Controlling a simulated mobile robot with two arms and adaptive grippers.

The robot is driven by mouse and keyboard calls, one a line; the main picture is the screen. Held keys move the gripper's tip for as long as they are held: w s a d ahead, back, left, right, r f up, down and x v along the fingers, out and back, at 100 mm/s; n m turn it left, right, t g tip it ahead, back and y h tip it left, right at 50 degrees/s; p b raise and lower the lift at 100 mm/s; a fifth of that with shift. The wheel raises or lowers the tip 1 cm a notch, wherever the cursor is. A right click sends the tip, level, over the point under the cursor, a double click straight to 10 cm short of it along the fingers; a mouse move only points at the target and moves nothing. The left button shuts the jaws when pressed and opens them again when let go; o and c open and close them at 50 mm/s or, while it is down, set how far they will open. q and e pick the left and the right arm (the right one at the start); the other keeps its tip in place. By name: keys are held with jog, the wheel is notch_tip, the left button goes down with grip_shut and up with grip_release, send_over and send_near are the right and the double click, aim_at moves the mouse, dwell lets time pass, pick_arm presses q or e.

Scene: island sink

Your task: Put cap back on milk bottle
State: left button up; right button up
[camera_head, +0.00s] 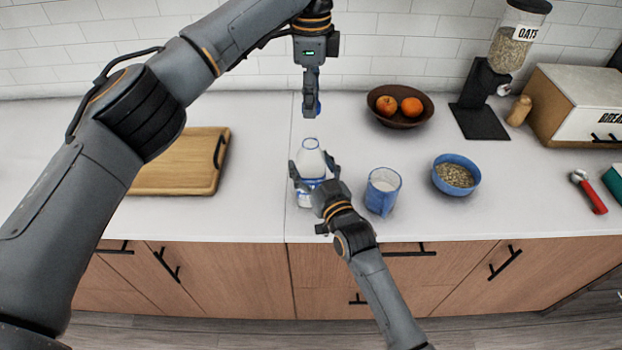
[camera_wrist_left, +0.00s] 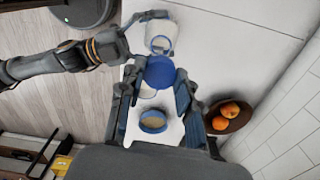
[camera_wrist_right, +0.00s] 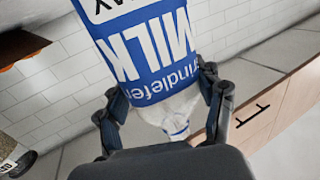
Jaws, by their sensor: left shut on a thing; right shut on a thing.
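The blue cap (camera_head: 318,107) is pinched between the fingertips of my left gripper (camera_head: 311,104), above and apart from the bottle. It shows as a blue disc in the left wrist view (camera_wrist_left: 160,72). The milk bottle (camera_head: 310,160) is upright and uncapped, white with a blue label. My right gripper (camera_head: 315,172) is shut around it from the near side, with a finger on each side. Whether the base touches the counter is unclear. In the right wrist view, the bottle (camera_wrist_right: 150,50) appears inverted between the fingers, with its neck toward the gripper.
A blue-rimmed glass (camera_head: 382,191) and a blue bowl of oats (camera_head: 456,175) stand right of the bottle. A brown fruit bowl (camera_head: 400,106) is behind them. A wooden board (camera_head: 180,176) lies left. The oats dispenser (camera_head: 487,95) and bread box (camera_head: 585,110) are far right.

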pick_arm(q)
send_over(311, 137)
jog(key=shift+a+f, duration=0.1)
jog(key=shift+f, duration=2.35)
jog(key=shift+f, duration=0.9)
jog(key=shift+f, duration=0.6)
jog(key=m, duration=1)
jog(key=shift+m, duration=0.3)
jog(key=m, duration=0.5)
jog(key=shift+m, duration=0.3)
jog(key=m, duration=0.6)
